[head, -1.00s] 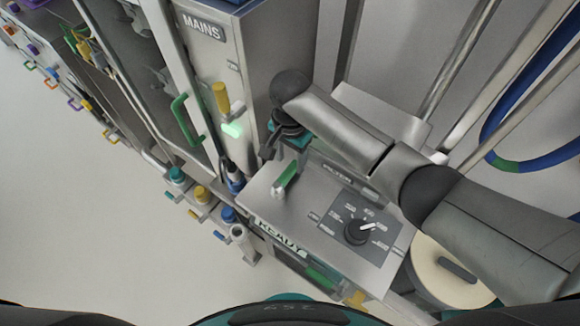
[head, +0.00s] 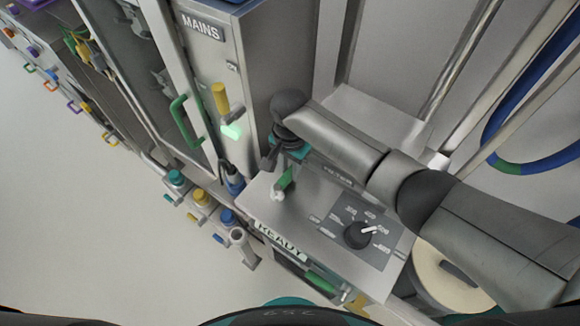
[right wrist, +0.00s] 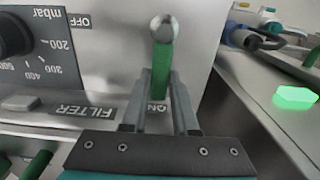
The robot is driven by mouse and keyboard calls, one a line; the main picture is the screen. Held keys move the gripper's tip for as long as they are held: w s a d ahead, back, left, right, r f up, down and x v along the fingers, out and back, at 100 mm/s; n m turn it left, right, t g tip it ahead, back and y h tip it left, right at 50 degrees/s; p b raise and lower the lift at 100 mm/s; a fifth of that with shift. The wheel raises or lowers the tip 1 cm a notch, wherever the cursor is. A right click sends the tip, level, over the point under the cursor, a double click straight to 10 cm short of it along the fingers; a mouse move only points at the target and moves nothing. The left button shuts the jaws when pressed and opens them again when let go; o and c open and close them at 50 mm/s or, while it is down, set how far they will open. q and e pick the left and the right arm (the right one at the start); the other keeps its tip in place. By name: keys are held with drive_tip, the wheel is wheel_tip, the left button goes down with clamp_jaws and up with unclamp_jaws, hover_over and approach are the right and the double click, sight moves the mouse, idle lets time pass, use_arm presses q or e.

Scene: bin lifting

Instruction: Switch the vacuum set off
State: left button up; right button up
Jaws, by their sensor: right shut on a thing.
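The vacuum set (head: 310,215) is a grey metal box in the head view, with a black dial (head: 357,235) and a pale READY plate (head: 280,240). Its switch is a green lever (head: 284,179) with a pale ball end. In the right wrist view the lever (right wrist: 163,68) stands beside the ON label (right wrist: 156,108), and the OFF label (right wrist: 83,21) is farther left. My right gripper (right wrist: 161,100) is shut on the lever, a finger on each side. In the head view my right gripper (head: 277,163) is partly hidden by its wrist. My left gripper is not in view.
The MAINS cabinet (head: 203,27) stands just left of my right wrist, with a yellow handle (head: 221,98) and a glowing green light (head: 232,131). Several coloured valves (head: 202,197) line the edge below. A round drum (head: 447,275) stands at right. Open floor (head: 90,230) lies at left.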

clamp_jaws()
idle(0.8)
